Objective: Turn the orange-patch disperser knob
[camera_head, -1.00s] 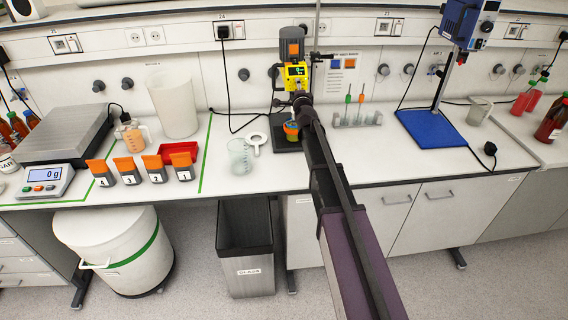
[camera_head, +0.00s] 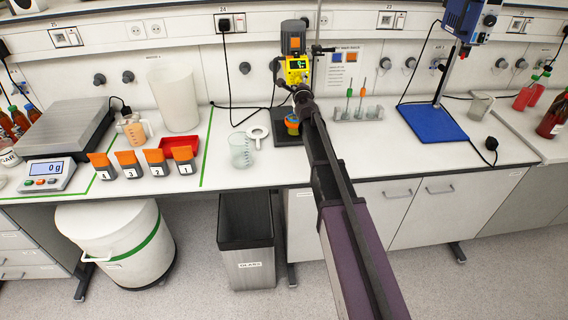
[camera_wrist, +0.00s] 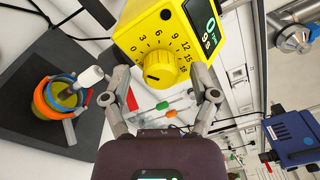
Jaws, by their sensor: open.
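The disperser (camera_head: 297,68) has a grey motor with an orange patch (camera_head: 294,45) above a yellow head with a lit display. Its yellow knob (camera_wrist: 161,68) shows large in the wrist view, ringed by a printed scale from 0 upward. A dark mark on the knob lies on its lower left side, near the 0 end. My gripper (camera_wrist: 165,88) is open, one finger on each side of the knob in the picture. I cannot tell whether either finger touches it. In the head view my gripper (camera_head: 303,95) is just below the yellow head and mostly hidden by my arm.
A cup with coloured rings (camera_wrist: 62,100) stands on the dark base below the disperser. A tube rack (camera_head: 358,113) and a blue-based stirrer stand (camera_head: 432,124) are to the right. A glass beaker (camera_head: 240,150) is to the left.

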